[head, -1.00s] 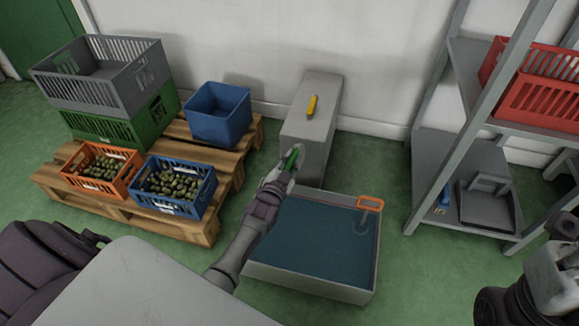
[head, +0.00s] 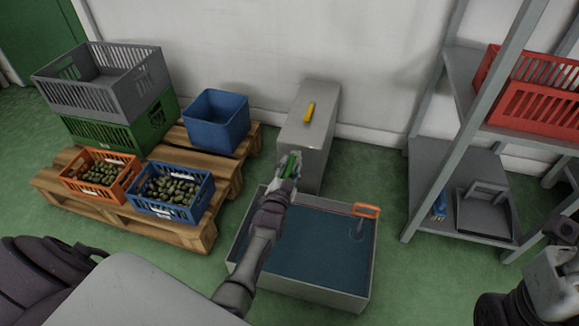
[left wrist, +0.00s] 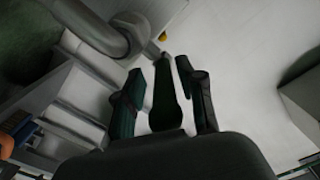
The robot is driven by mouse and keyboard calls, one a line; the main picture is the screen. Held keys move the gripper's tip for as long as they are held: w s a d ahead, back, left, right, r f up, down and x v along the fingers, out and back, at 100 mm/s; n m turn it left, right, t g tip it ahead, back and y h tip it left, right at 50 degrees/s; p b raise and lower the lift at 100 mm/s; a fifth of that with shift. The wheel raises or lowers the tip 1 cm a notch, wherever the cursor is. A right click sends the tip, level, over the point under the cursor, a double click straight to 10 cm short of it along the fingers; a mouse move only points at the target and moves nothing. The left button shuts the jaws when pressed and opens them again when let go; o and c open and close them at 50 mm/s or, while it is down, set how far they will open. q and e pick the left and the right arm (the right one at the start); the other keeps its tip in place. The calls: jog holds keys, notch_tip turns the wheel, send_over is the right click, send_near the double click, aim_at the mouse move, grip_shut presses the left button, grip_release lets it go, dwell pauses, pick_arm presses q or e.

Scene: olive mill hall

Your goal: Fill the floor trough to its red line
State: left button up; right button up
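The grey floor trough (head: 365,270) holds dark blue water below its rim. I cannot make out a red line on it. Behind it stands a grey box (head: 318,140) with a yellow bar on top. My left gripper (head: 289,175) is at the box's front, above the trough's far edge, at a small green handle (head: 290,163). In the left wrist view a dark green bar (left wrist: 165,95) lies between the two fingers. A pale gap shows on its left; whether the fingers press on it is unclear. My right gripper does not show; only parts of that arm show at bottom right.
An orange handle (head: 366,210) sits at the trough's far right corner. A wooden pallet (head: 120,225) with crates and a blue bin (head: 216,122) stands left. A metal shelf (head: 440,160) stands right. A grey pipe (left wrist: 100,28) crosses the left wrist view's upper left.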

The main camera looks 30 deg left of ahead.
pick_arm(q)
jog(key=shift+r, duration=0.1)
jog(key=v, duration=1.2)
dwell(0.4)
